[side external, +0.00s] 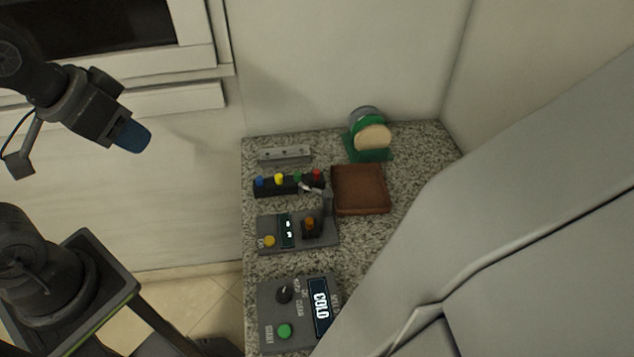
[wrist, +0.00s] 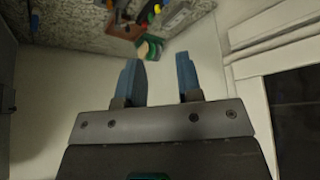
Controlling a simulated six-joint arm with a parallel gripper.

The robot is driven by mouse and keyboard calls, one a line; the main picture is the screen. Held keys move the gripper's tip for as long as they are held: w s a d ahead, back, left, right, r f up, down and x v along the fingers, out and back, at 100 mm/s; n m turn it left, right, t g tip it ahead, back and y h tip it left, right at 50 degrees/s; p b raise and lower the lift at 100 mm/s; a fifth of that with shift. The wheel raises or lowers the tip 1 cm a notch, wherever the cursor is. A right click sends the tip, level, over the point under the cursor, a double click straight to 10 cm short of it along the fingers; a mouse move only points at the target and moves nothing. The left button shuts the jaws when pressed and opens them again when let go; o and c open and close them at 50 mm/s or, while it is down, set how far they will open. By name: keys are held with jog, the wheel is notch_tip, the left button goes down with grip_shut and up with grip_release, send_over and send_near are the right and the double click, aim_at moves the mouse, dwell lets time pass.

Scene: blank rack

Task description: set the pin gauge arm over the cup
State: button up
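The pin gauge (side external: 262,232) is a grey plate on the counter with a yellow button, a small lit display and a dark block with an orange top (side external: 310,224), which may be the cup. A pale thin gauge arm (side external: 314,190) runs from a small grey post at the plate's back right corner, up and left toward the black rack, apart from the dark block. My gripper (wrist: 160,78) is open and empty, its two blue fingers apart. In the side view my gripper (side external: 131,137) hangs left of the counter, far from the gauge.
A black rack (side external: 288,185) holds blue, yellow, green and red pins. Behind it is a grey slotted bar (side external: 285,155). A brown tray (side external: 360,190) and a green stand with round discs (side external: 369,140) are right. A panel reading COLD (side external: 300,313) is in front. Walls bound the counter.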

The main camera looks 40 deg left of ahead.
jog(key=shift+w+r, duration=0.25)
jog(key=shift+w, duration=0.1)
jog(key=shift+c, duration=0.7)
jog(key=w+r, duration=0.1)
jog(key=w, duration=0.2)
jog(key=w+d+r+n+g, duration=0.1)
jog(key=w, duration=0.2)
jog(key=w+r+n+g, duration=0.1)
jog(key=w, duration=0.2)
jog(key=shift+w+d+r+h, duration=0.15)
jog(key=shift+d+r+h, duration=0.05)
jog(key=shift+r+h, duration=0.1)
grip_shut()
jog(key=w+d+f+n+g+h, duration=0.1)
jog(key=w+d+f+n+g, duration=0.15)
jog(key=w, duration=0.65)
jog(key=w+d+f+n+g, duration=0.1)
jog(key=w+f+g, duration=0.15)
jog(key=w, duration=0.55)
jog(key=w+d+f+g, duration=0.1)
jog(key=w+f, duration=0.2)
jog(key=f, duration=0.2)
jog(key=w+d+f+n+g, duration=0.1)
jog(key=w+f, duration=0.2)
jog(key=f, duration=0.2)
jog(key=shift+w+f+h, duration=0.25)
jog(key=shift+f+h, duration=0.05)
jog(key=shift+f, duration=0.05)
